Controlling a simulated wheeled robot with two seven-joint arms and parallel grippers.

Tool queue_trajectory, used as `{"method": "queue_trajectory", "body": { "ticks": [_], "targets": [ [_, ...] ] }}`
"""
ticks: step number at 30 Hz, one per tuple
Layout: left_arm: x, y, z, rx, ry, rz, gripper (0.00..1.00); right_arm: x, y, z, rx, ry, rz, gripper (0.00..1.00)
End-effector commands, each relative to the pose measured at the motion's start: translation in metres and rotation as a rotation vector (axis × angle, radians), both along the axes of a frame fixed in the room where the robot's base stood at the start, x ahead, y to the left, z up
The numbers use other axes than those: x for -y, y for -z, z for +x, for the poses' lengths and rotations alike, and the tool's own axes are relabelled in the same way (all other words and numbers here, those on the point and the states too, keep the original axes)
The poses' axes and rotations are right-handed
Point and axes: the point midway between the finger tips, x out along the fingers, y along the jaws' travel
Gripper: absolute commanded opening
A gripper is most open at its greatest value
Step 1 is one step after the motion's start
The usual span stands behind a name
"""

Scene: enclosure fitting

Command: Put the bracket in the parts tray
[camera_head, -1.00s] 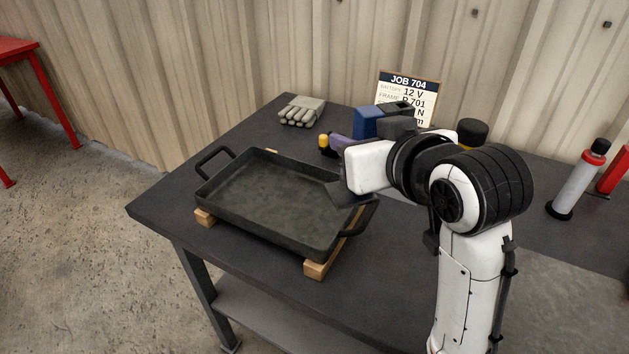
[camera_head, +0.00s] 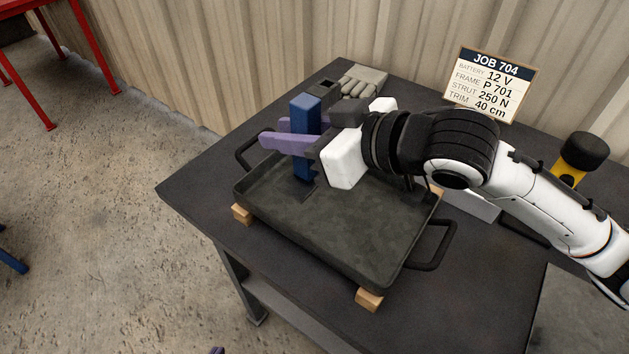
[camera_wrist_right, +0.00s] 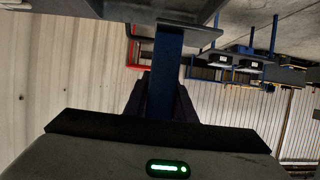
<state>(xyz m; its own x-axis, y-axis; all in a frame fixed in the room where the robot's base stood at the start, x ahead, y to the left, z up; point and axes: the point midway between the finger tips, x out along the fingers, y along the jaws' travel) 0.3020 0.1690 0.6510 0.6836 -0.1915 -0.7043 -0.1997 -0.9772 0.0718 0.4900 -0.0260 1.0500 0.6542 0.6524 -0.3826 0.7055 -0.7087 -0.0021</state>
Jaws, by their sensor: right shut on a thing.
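The blue bracket (camera_head: 305,150) stands upright between the purple fingers of my right gripper (camera_head: 289,142), which is shut on it. The bracket is over the far-left part of the dark parts tray (camera_head: 385,280). A dark patch lies beneath it; I cannot tell whether its lower end touches the tray floor. A dark piece with a square hole shows behind its top, and I cannot tell whether it belongs to it. The right wrist view shows a blue strip (camera_wrist_right: 165,75) between the fingers. A purple tip at the bottom edge looks like my left gripper (camera_head: 216,350), mostly out of frame.
The tray has raised walls, two loop handles and wooden blocks (camera_head: 369,299) under it. Grey gloves (camera_head: 362,80) lie behind it and a job sign (camera_head: 488,85) stands at the back. A black-and-yellow object (camera_head: 580,158) stands at right. The tray's visible floor is empty.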

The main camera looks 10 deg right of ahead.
Motion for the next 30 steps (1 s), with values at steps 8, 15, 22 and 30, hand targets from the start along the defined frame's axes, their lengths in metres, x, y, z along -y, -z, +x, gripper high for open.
{"method": "queue_trajectory", "body": {
  "ticks": [8, 15, 22, 30],
  "targets": [
    [0.0, 0.011, -0.008, -0.018, 0.0, 0.001, 0.0, 0.0, 0.043, 0.0, 0.001, 0.001, 0.0, 0.0],
    [0.0, 0.014, -0.009, -0.018, 0.001, 0.0, 0.0, 0.0, 0.069, 0.0, -0.002, 0.001, -0.001, 0.0],
    [0.0, 0.015, -0.008, -0.018, 0.001, 0.0, 0.0, 0.0, 0.082, 0.0, 0.004, 0.0, 0.001, 0.0],
    [0.0, 0.015, -0.007, -0.015, 0.001, 0.0, 0.0, 0.0, 0.086, 0.0, 0.002, 0.0, -0.001, 0.0]
  ]
}}
